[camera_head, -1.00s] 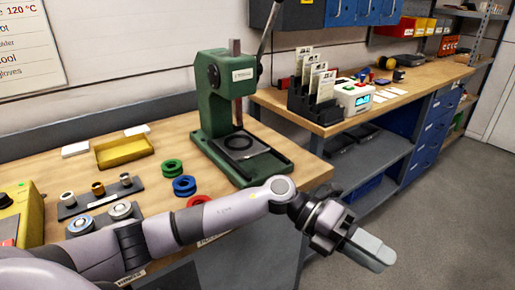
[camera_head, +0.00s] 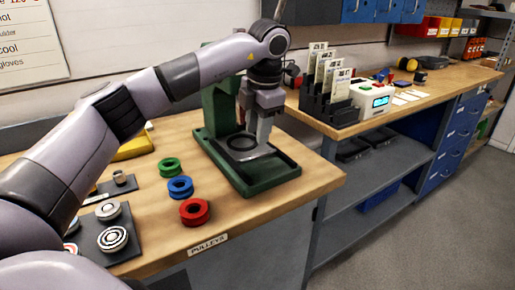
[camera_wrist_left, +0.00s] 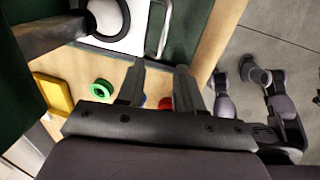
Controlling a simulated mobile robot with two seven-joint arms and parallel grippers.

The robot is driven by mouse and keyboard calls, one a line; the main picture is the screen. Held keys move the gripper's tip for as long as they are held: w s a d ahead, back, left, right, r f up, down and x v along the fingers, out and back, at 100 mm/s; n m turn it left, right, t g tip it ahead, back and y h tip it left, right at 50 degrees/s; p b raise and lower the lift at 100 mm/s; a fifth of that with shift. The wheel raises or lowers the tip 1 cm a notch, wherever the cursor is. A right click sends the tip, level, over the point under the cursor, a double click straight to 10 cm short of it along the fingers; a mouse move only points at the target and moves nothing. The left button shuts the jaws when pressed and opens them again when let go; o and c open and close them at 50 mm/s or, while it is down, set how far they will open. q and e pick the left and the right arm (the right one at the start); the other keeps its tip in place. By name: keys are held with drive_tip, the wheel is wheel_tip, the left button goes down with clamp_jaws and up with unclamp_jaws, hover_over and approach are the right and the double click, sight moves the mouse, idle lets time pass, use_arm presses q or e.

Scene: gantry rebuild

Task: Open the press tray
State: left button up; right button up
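The green press (camera_head: 218,105) stands on the near workbench, partly hidden behind my left arm. Its press tray (camera_head: 246,149) is a pale plate with a dark ring, lying within the green base. In the left wrist view the tray (camera_wrist_left: 125,40) carries a U-shaped metal handle (camera_wrist_left: 166,30). My left gripper (camera_head: 261,138) points down at the tray's front right side. In the left wrist view its fingers (camera_wrist_left: 160,68) are apart and empty, with the handle just beyond the tips. I cannot tell whether they touch it. My right gripper is not in view.
Green (camera_head: 169,167), blue (camera_head: 180,187) and red (camera_head: 194,211) pulleys lie left of the press. A dark holder with metal parts (camera_head: 113,238) is further left. A second bench with a card rack (camera_head: 325,100) and white device (camera_head: 372,98) stands at right.

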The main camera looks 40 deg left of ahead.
sight(255, 157)
use_arm(q)
drive_tip(key=f, duration=0.4)
drive_tip(key=a+f, duration=0.1)
drive_tip(key=f, duration=0.1)
drive_tip(key=shift+w, duration=0.2)
clamp_jaws()
